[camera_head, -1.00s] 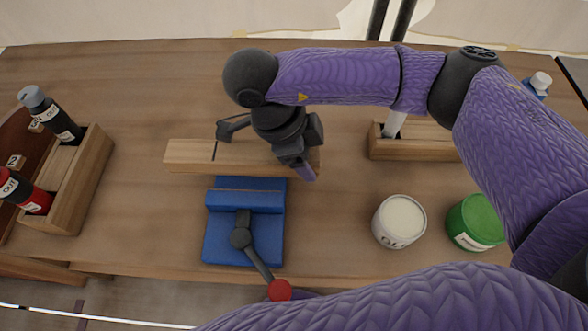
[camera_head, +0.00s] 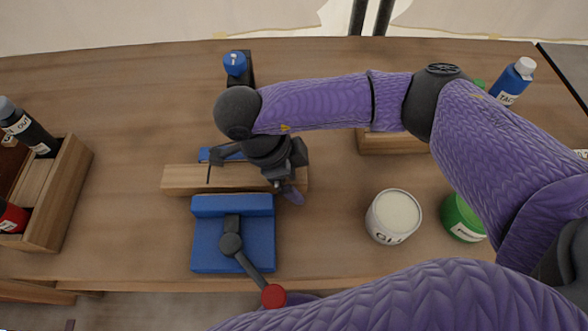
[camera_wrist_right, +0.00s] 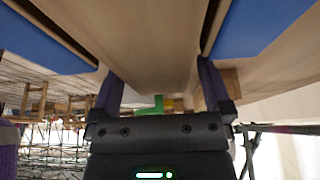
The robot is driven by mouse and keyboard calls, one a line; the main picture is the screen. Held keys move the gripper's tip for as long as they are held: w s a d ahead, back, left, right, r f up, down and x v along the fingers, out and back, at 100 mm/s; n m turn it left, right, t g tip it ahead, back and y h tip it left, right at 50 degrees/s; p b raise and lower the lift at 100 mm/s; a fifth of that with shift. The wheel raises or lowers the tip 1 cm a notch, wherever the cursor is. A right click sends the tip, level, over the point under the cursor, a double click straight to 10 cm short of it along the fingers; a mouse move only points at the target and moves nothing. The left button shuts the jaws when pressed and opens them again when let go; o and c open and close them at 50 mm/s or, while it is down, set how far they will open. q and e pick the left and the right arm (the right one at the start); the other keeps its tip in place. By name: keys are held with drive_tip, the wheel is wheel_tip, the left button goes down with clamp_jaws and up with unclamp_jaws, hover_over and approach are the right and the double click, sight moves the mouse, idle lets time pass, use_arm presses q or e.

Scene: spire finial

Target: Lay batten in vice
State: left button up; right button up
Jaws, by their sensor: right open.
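The batten (camera_head: 185,178), a pale wooden bar with a dark line across it, lies crosswise at the blue vice (camera_head: 207,258). A blue jaw shows in front of it and a bit of blue behind it, so it sits between the jaws. Whether it rests on the bottom is hidden. My right gripper (camera_head: 288,181) is over the batten's right part. In the right wrist view its open purple fingers stand either side of the batten (camera_wrist_right: 155,45), with blue jaw faces beyond on both sides. My left gripper is not in view.
The vice's dark handle ends in a red knob (camera_head: 274,295) at the front edge. A white pot (camera_head: 393,216) and a green can (camera_head: 462,220) stand to the right. A wooden crate (camera_head: 66,203) with bottles is at the left, a wooden box (camera_head: 385,143) behind right.

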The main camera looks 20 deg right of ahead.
drive_tip(key=p+v, duration=0.2)
drive_tip(key=v, duration=0.9)
drive_tip(key=shift+w+r, duration=0.1)
drive_tip(key=shift+r, duration=0.2)
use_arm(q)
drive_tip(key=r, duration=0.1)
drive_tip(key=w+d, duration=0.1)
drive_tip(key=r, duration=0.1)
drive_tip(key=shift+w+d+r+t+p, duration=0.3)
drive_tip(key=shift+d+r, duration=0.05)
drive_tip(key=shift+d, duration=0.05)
use_arm(e)
drive_tip(key=shift+a+r, duration=0.2)
drive_tip(key=shift+r, duration=0.1)
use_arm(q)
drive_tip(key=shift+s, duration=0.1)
